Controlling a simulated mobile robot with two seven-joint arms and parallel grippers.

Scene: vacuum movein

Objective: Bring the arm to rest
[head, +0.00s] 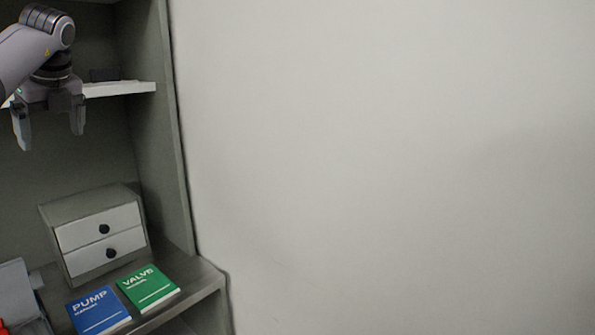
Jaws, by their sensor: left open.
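My left arm (28,52) comes in from the upper left. My left gripper (48,128) points down with its two fingers apart and nothing between them. It hangs in front of the upper white shelf, above the small drawer unit. My right gripper is not in the view.
A grey cabinet holds a white shelf (122,88) and a lower board (205,280). On the board are a two-drawer unit (125,217), a blue PUMP book (98,311) and a green VALVE book (148,287). A grey-and-red object (18,295) is cut off at left. A bare wall (400,160) fills the right.

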